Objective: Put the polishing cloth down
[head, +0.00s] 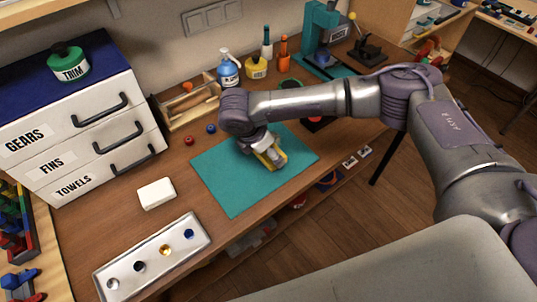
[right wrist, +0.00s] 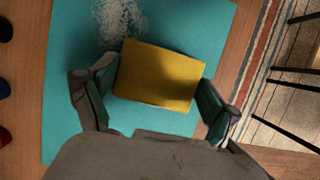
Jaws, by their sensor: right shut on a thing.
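The polishing cloth (right wrist: 158,75) is a yellow block-like piece between the fingers of my right gripper (right wrist: 155,92) in the right wrist view. In the head view the right arm reaches in from the right, and the right gripper (head: 266,156) points down over the teal mat (head: 230,200). The yellow cloth (head: 279,153) shows at its fingers, partly hidden by them. I cannot tell whether the cloth touches the mat. A pale speckled patch (right wrist: 118,20) lies on the mat beside the cloth. My left gripper is not in view.
A white block (head: 156,193) and a metal tray (head: 150,262) with small coloured pieces lie left of the mat. A drawer cabinet (head: 80,125), a wooden toolbox (head: 190,108), bottles (head: 228,70) and a teal press (head: 322,35) stand behind. Bare wood surrounds the mat's left side.

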